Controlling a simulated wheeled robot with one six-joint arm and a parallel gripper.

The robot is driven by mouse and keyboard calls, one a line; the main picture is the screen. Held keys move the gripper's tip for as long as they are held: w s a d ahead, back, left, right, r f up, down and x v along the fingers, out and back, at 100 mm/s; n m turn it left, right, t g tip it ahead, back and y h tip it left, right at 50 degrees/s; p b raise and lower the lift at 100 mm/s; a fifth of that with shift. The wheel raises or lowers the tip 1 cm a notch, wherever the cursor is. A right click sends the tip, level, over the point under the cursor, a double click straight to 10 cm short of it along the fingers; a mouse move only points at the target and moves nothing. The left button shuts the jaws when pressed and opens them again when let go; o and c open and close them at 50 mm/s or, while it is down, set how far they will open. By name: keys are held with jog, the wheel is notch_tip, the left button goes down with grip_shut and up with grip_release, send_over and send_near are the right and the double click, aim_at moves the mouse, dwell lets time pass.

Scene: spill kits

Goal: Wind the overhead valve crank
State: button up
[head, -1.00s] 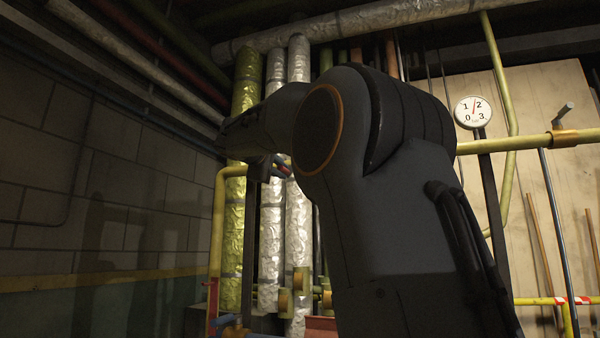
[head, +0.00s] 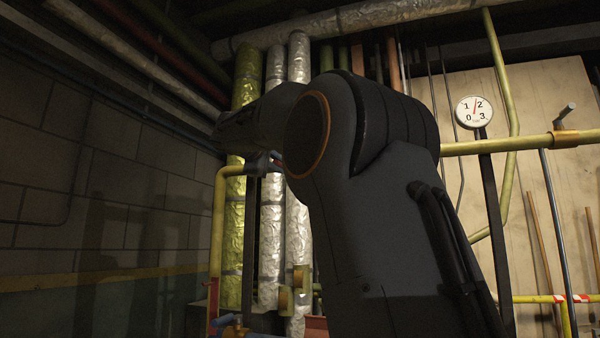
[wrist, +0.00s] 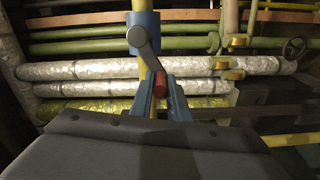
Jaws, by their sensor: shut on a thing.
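The valve crank shows in the wrist view as a grey crank arm (wrist: 147,52) running from a hub on a blue collar (wrist: 142,20) down and right to a red handle (wrist: 159,83). The blue collar sits around a yellow pipe. My gripper (wrist: 161,86) has its two blue-grey fingers closed on either side of the red handle and grips it. In the head view, my arm covers most of the crank and gripper; only a small part shows near the bend of the yellow pipe (head: 218,215).
A round gauge (head: 474,112) stands on a dark post at the right, its needle between 1 and 2. Foil-wrapped pipes (head: 272,220) rise behind my arm. A yellow horizontal pipe (head: 490,146) runs at the right. A block wall (head: 60,170) closes the left side.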

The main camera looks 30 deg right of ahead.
jog(key=shift+s+d+r, duration=0.1)
jog(key=shift+s+r, duration=0.1)
jog(key=shift+r, duration=0.2)
jog(key=shift+w+r+p, duration=0.1)
jog(key=shift+r+p, duration=0.2)
jog(key=shift+p, duration=0.1)
jog(key=shift+w+r+p, duration=0.1)
jog(key=shift+r+p, duration=0.3)
jog(key=shift+r, duration=0.05)
jog(key=shift+f, duration=0.1)
jog(key=shift+w+a+r+p, duration=0.15)
jog(key=shift+a+r+p, duration=0.15)
jog(key=shift+r, duration=0.1)
jog(key=shift+r+p, duration=0.4)
jog(key=shift+r, duration=0.05)
